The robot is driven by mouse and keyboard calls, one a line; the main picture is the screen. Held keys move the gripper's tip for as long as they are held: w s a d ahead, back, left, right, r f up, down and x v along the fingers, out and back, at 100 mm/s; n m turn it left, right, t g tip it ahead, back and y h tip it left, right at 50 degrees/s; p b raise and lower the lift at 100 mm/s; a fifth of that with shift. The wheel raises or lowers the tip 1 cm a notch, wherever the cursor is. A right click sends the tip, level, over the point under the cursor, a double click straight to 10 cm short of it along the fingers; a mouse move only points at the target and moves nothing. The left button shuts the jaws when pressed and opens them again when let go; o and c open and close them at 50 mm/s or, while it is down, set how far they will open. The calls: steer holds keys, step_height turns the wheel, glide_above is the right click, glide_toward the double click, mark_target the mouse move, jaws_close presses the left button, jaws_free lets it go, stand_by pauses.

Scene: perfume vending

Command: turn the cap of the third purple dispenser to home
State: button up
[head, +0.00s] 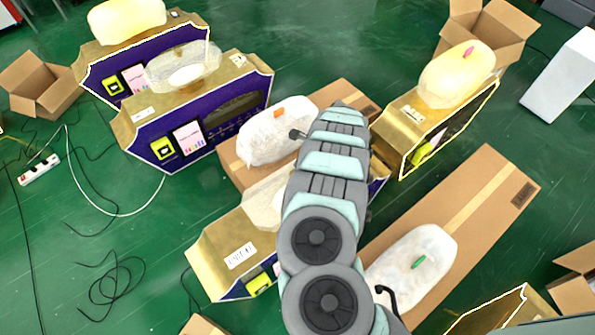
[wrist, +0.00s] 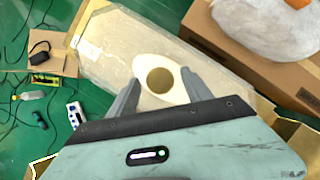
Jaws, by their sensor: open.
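The purple dispenser (head: 235,250) under my arm has a gold top, a yellow-green label and a clear cover, and is partly hidden by my arm in the head view. In the wrist view its pale clear cover (wrist: 105,50) lies below the camera. A white oval with a round gold centre (wrist: 160,81), which looks like the cap, sits there. My gripper (wrist: 161,78) is open, with one finger at each side of the white oval. I cannot tell whether the fingers touch it. In the head view my gripper is hidden behind the arm.
Two more purple dispensers (head: 215,115) (head: 100,72) stand at upper left. A gold dispenser (head: 400,115) stands at right. White bags (head: 275,145) (head: 405,275) lie on cardboard boxes (head: 480,205) beside my arm. Cables and a power strip (head: 38,170) lie on the green floor at left.

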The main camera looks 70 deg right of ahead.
steer(key=p+v, duration=0.3)
steer(key=v, duration=0.7)
steer(key=shift+s+r, duration=0.2)
steer(key=shift+r, duration=0.15)
